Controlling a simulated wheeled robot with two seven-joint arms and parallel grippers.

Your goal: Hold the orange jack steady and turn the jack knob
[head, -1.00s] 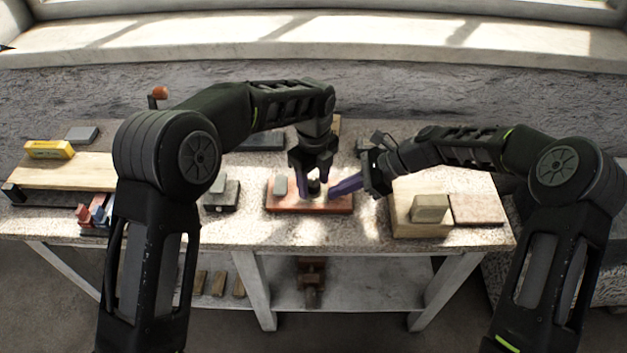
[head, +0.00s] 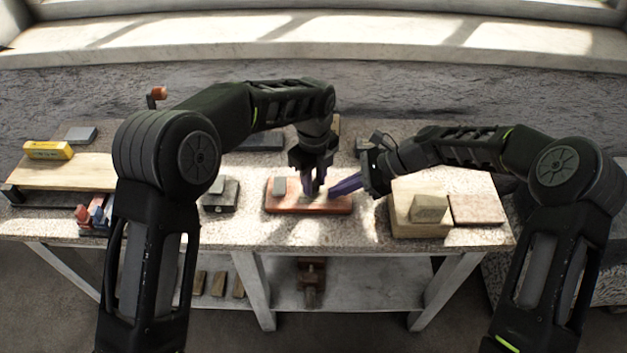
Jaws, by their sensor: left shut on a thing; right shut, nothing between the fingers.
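The orange jack (head: 290,208) is a low, long orange-red body lying on the bench top at the middle. My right gripper (head: 334,191), with purple fingers, comes in from the right and is shut and empty. Its tips lie close beside the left fingers, over the right part of the jack; whether they touch it I cannot tell.
A pale wooden block (head: 405,215) with a smaller block on it stands right of the jack. A dark block (head: 220,198) stands to its left. A yellow box (head: 47,150) and a wooden board (head: 65,172) lie at the far left. The bench front edge is clear.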

